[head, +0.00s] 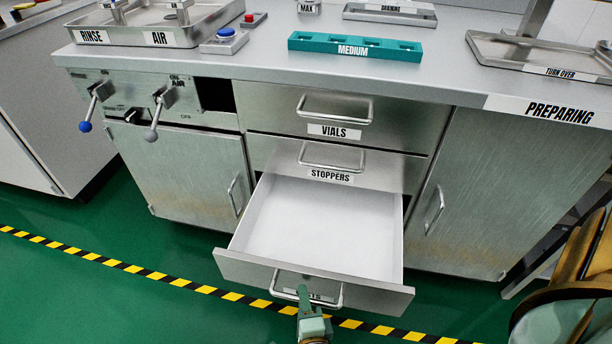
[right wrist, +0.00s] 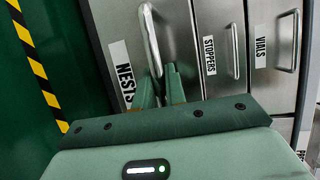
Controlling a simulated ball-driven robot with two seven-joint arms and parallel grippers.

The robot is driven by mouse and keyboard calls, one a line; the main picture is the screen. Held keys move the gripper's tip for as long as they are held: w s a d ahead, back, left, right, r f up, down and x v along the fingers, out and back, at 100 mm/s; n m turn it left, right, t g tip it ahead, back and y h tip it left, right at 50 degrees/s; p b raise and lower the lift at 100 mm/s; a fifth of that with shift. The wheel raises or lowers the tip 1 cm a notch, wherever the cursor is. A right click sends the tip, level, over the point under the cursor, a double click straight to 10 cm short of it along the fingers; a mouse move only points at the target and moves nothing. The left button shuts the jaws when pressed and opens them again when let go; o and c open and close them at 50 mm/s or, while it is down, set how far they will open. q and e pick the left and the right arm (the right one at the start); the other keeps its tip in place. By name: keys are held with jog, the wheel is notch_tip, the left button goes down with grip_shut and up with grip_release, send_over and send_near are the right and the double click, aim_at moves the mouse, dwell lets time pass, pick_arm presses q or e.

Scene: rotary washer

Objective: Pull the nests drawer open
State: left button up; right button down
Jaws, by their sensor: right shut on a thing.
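The nests drawer (head: 320,222) is pulled well out below the stoppers drawer in the head view, and its white inside looks empty. Its steel front carries a bar handle and a label partly hidden by my gripper. My right gripper (head: 304,292) is at that handle, shut on it. In the right wrist view the green fingers (right wrist: 160,88) sit around the lower end of the nests drawer handle (right wrist: 150,38), beside the NESTS label (right wrist: 124,74). My left gripper is not in view.
The stoppers drawer (head: 392,172) and vials drawer (head: 412,119) above are closed. Cupboard doors flank them, left (head: 185,170) and right (head: 480,190). A teal MEDIUM rack (head: 355,47) and trays stand on the counter. Green floor with a striped line (head: 160,276) lies in front.

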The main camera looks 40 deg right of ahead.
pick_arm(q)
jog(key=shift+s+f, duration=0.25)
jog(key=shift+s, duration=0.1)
pick_arm(e)
jog(key=shift+s+a, duration=1)
jog(key=shift+a, duration=0.2)
jog(key=c, duration=1.5)
grip_release()
jog(key=shift+o, duration=0.2)
